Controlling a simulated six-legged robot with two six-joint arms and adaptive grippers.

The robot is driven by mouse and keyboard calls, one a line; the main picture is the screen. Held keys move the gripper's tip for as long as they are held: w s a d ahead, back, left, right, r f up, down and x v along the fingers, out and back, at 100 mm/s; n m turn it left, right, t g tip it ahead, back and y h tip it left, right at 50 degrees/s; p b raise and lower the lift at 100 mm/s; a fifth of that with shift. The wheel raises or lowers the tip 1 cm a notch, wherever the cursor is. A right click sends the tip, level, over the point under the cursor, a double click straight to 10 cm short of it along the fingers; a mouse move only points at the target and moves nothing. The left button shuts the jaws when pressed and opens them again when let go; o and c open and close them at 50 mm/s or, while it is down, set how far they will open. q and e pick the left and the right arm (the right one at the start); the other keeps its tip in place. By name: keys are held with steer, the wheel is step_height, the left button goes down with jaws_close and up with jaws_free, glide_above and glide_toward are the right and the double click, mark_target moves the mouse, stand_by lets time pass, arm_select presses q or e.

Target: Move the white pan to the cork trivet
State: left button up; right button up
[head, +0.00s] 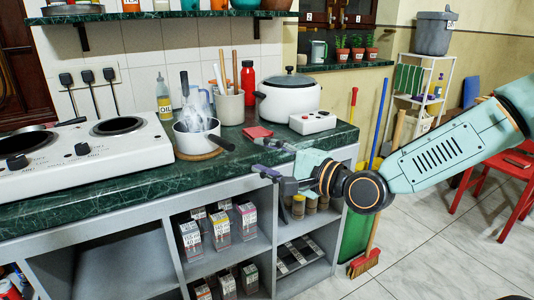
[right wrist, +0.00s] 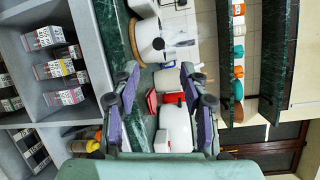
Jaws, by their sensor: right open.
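The pan also shows at the top of the right wrist view (right wrist: 150,40). My right gripper (head: 268,159) is open and empty at the counter's front edge, right of the pan and apart from it. Its two fingers also frame the right wrist view (right wrist: 160,78). My left gripper is not in view.
A white hob (head: 85,155) stands left of the pan. Behind are an oil bottle (head: 164,100), a utensil crock (head: 230,107) and a red bottle (head: 248,84). A lidded white pot (head: 288,100), a red cloth (head: 258,132) and a white box (head: 312,122) stand right.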

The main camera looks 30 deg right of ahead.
steer(key=shift+s, duration=0.1)
steer(key=s+a+f+n+g+h, duration=0.2)
steer(key=s+f+n+g, duration=0.4)
steer(key=f, duration=0.7)
steer(key=s+a+f+n+g+h, duration=0.1)
steer(key=s+a+f+n+g, duration=0.15)
steer(key=s+f, duration=0.8)
steer(key=s+f+n+g+h, duration=0.2)
steer(key=s+f+n+g, duration=0.1)
steer(key=s+f, duration=0.4)
steer(key=s+d+f+n+g+h, duration=0.1)
steer(key=s+f+n+g, duration=0.3)
steer(key=s+f, duration=0.3)
steer(key=s, duration=0.4)
steer(key=shift+s+h, duration=0.3)
steer(key=shift+h, duration=0.1)
steer(key=shift+f+g, duration=0.1)
steer(key=shift+g, duration=0.15)
